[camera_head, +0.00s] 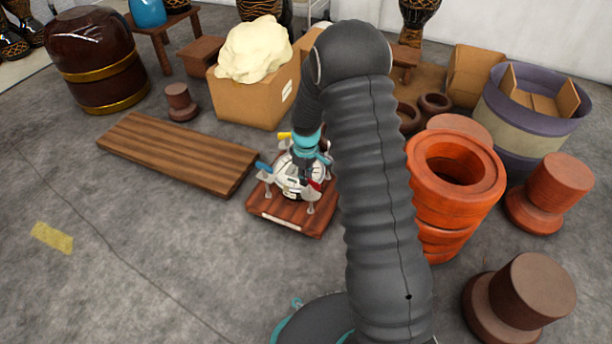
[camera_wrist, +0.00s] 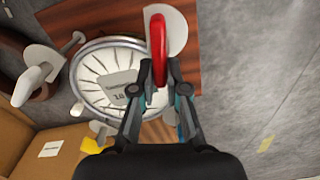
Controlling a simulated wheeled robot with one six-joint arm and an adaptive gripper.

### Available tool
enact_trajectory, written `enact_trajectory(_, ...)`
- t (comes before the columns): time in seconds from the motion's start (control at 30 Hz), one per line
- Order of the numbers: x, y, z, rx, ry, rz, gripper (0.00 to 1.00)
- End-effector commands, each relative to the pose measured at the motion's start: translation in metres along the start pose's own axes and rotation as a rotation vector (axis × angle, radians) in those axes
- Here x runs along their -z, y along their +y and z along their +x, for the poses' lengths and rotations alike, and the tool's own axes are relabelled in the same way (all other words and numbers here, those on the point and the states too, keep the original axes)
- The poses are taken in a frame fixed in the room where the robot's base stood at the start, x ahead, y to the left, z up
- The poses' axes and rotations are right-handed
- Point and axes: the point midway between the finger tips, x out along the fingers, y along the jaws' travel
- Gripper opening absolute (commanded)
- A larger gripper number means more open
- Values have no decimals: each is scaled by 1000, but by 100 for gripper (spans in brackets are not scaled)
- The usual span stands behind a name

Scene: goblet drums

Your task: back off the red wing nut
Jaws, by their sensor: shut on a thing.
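The red wing nut (camera_wrist: 157,38) stands edge-on between my fingertips in the wrist view, over a pale rounded plate. My gripper (camera_wrist: 159,72) is shut on it. In the head view a bit of the red wing nut (camera_head: 315,185) shows at the right side of the drum fixture, below my gripper (camera_head: 303,168). The round white drum head (camera_wrist: 92,88) has dark radial marks and a label with small print, and lies left of my fingers. The fixture sits on a reddish wooden base (camera_head: 283,222). My arm hides part of its right side.
A yellow wing nut (camera_head: 284,135) and a blue one (camera_head: 263,166) are on the same fixture. A cardboard box (camera_head: 250,98) stands behind, a wooden plank (camera_head: 175,152) lies left, and orange pots (camera_head: 452,190) stand right. The floor in front is clear.

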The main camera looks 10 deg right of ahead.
Motion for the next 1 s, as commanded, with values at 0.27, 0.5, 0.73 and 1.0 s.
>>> enact_trajectory(0.27,0,-4,-1,-4,3,-262,0)
enact_trajectory(0.5,-2,-7,-1,-6,3,-484,0)
enact_trajectory(0.73,-4,-9,-1,-6,2,-661,0)
enact_trajectory(1.0,-6,-10,-1,-8,2,-793,0)
